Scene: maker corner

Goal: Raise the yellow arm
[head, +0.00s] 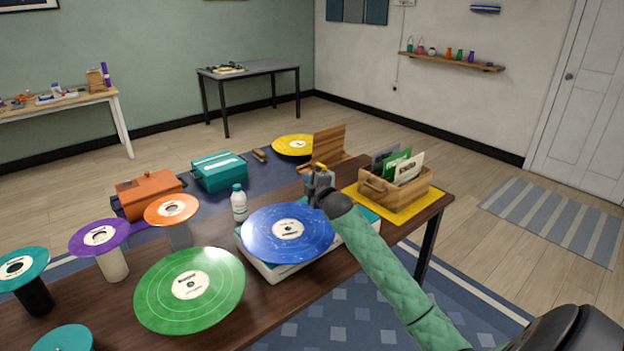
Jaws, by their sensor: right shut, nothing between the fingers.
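A turntable (262,268) with a pale front and teal top stands at the right part of the brown table. A blue record (287,232) lies on it. My right gripper (319,186), at the end of the green-sleeved arm, is shut at the record's back right edge, with nothing seen between its fingers. A small yellow piece (319,166) shows just behind the gripper; it may be part of the yellow arm. The rest of the yellow arm is hidden behind my gripper and sleeve, so its height cannot be told. My left gripper is out of view.
A wooden crate of sleeves (375,189) stands on a yellow mat right of the gripper. A white bottle (239,207) stands left of the turntable. A green record (189,287), an orange record (171,209) and a purple record (98,236) are further left.

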